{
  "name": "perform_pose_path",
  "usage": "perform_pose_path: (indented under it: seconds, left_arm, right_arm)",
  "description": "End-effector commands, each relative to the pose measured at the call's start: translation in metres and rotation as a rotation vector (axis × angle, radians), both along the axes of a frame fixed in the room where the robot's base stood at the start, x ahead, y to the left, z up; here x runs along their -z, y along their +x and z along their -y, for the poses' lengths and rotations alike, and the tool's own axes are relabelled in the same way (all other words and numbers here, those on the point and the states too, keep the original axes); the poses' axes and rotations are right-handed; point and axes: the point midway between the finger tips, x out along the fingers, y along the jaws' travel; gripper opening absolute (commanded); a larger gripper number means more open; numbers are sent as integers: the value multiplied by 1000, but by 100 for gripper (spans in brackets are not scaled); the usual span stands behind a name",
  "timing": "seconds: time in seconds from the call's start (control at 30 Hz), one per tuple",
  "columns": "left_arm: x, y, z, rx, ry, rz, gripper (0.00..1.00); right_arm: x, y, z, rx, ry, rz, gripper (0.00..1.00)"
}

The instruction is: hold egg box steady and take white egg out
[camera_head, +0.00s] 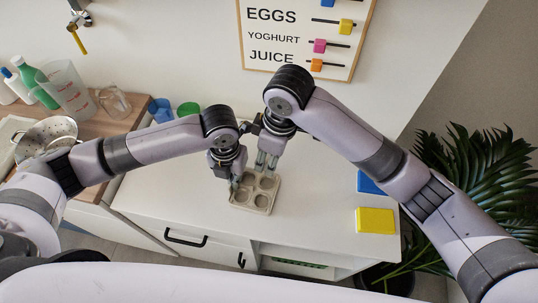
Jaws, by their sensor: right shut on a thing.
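The grey-beige egg box (249,209) sits on the white worktop, and its visible round cups look empty. My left gripper (235,185) points down at the box's left rim; its fingertips are too small to tell whether they pinch the rim. My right gripper (265,167) is at the back of the box, over or just behind the back cups. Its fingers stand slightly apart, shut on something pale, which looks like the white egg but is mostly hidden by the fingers.
A yellow block (375,220) and a blue block (369,183) lie at the right end of the worktop. A colander (45,137), a clear jug (66,88) and bottles stand on the left. Blue and green cups (188,109) stand behind my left arm. A plant (470,170) is at right.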

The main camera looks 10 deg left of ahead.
Motion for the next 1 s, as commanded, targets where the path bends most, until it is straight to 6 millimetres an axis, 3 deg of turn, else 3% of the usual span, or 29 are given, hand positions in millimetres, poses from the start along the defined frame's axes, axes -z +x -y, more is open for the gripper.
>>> perform_pose_path:
  seconds: [0.43, 0.77, 1.0]
  left_arm:
    - [0, 0, 0, 0, 0, 0, 28]
    - [-3, 0, 0, 0, 0, 1, 28]
    - [-41, 2, 0, 1, -2, 5, 28]
  right_arm:
    - [0, 0, 0, 0, 0, 0, 24]
    - [0, 0, 0, 0, 0, 0, 24]
    - [0, 0, 0, 0, 0, 0, 24]
